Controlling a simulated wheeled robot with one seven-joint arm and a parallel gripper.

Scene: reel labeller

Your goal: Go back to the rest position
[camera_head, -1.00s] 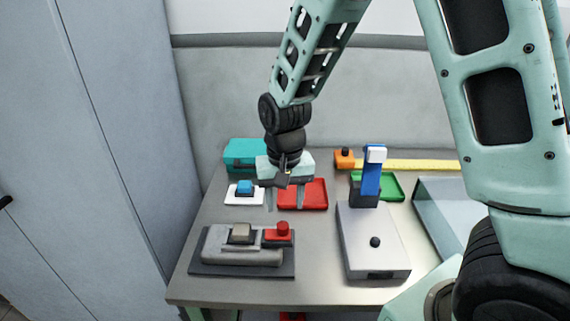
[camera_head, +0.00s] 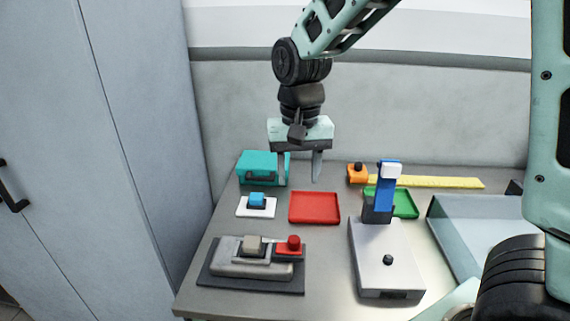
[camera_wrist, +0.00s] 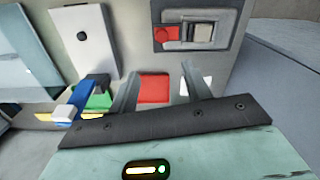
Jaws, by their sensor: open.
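My gripper (camera_head: 296,168) is open and empty. It hangs in the air above the back of the table, fingers pointing down, near the teal box and the red tray. In the wrist view its two fingers (camera_wrist: 157,85) stand apart, with the red tray (camera_wrist: 154,88) showing between them, below. My arm reaches in from the upper right in the head view.

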